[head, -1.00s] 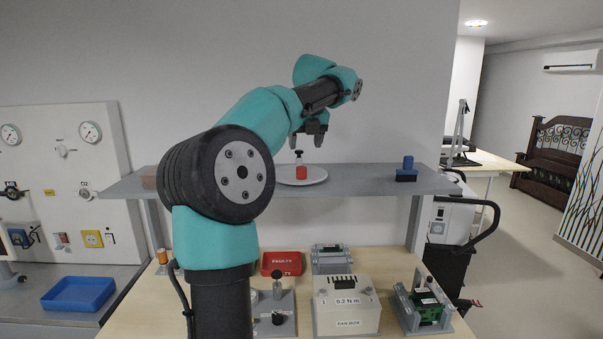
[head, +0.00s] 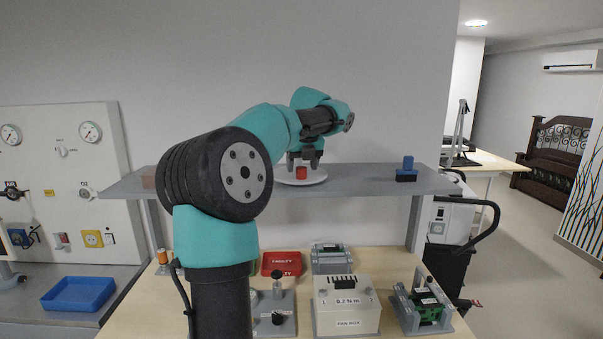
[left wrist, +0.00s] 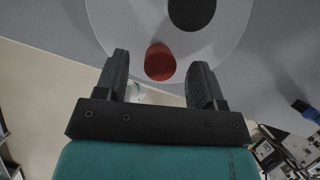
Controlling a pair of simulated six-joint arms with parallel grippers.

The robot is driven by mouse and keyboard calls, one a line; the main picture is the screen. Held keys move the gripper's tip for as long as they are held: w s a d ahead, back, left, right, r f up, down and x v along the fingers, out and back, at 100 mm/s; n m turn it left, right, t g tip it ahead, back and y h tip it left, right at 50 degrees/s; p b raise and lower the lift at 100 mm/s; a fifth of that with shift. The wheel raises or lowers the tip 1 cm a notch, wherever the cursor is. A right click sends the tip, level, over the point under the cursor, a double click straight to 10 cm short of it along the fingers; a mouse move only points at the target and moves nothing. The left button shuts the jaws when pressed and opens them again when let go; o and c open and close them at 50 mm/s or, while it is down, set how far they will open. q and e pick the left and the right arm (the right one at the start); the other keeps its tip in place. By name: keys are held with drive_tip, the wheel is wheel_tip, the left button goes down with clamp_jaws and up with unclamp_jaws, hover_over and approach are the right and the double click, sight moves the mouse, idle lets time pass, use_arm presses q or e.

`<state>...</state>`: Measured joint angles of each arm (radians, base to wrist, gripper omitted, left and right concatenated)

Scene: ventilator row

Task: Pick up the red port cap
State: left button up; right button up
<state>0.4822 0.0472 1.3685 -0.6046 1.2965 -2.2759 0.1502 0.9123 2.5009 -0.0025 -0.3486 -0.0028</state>
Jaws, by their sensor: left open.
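The red port cap (head: 301,172) stands on a round white dish (head: 318,179) on the grey shelf. My right gripper is not in view.
A blue and black block (head: 406,170) stands on the shelf (head: 355,181) to the right, and a brown block (head: 149,177) to the left. Below, the bench holds a red tray (head: 281,263), a white box (head: 346,305) and several fixtures.

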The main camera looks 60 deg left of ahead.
use_arm(q)
drive_tip(key=shift+x, duration=1)
drive_tip(key=c, duration=1)
drive_tip(key=shift+r, duration=0.1)
drive_tip(key=shift+r, duration=1.65)
drive_tip(key=shift+d+r, duration=0.1)
drive_tip(key=shift+d, duration=0.05)
drive_tip(key=s+d+r, duration=0.1)
drive_tip(key=s+d, duration=0.6)
drive_tip(key=d, duration=0.7)
drive_tip(key=shift+s+r, duration=0.2)
drive_tip(key=shift+s, duration=0.05)
drive_tip(key=shift+a+f, duration=0.1)
